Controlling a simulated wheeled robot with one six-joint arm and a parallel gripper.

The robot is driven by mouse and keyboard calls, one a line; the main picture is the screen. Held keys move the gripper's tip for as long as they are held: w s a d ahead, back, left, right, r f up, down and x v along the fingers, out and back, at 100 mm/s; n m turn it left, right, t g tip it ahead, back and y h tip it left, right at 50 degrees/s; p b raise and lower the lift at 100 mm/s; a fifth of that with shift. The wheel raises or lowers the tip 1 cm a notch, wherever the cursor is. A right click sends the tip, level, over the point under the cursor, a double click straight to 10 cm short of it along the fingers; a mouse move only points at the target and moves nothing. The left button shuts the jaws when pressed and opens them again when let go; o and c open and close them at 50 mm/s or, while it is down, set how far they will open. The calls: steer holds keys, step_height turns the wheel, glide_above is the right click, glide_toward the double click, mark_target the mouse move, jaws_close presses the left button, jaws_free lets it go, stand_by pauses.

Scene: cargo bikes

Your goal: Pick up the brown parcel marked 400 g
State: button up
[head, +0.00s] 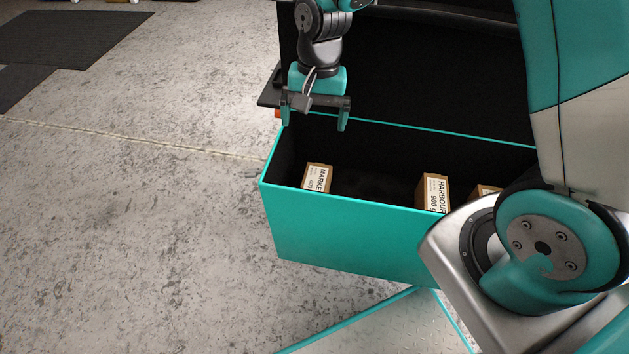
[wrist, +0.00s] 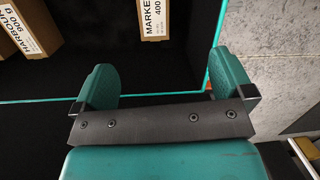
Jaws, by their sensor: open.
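The brown parcel (head: 317,178) has a white label reading MARKET and what looks like 400; it stands in the left end of the teal cargo box (head: 350,218). In the wrist view the same parcel (wrist: 153,20) shows at the top, label up, beyond the fingertips. My gripper (head: 316,119) is open and empty, above the box's back edge and apart from the parcel. Its two teal fingers show in the wrist view (wrist: 159,82) with nothing between them. The parcel's lower part is hidden by the box wall in the head view.
A second brown parcel (head: 433,192), labelled HARBOUR 900 g, stands right of it. A third parcel (head: 487,191) is partly hidden by my arm. The dark raised lid (head: 420,70) rises behind the box. Open concrete floor (head: 130,220) lies to the left.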

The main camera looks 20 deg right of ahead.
steer(key=m, duration=0.2)
glide_toward(316, 180)
steer(key=f+b, duration=0.1)
steer(key=f, duration=0.1)
steer(key=a+f+b, duration=0.1)
steer(key=f+b, duration=0.1)
steer(key=shift+s+a+f, duration=0.1)
steer(key=shift+s+f, duration=0.1)
steer(key=shift+f, duration=0.2)
steer(key=shift+s+a+f+b, duration=0.15)
steer(key=shift+f+b, duration=0.5)
steer(key=shift+f, duration=0.85)
steer(key=shift+s+d+f+b, duration=0.1)
steer(key=shift+s+f+b, duration=0.15)
steer(key=shift+f+b, duration=0.85)
steer(key=shift+f+p, duration=0.35)
steer(key=shift+p, duration=0.15)
steer(key=shift+c, duration=0.5)
steer(key=c, duration=1.1)
steer(key=shift+c, duration=0.3)
steer(key=shift+r, duration=0.2)
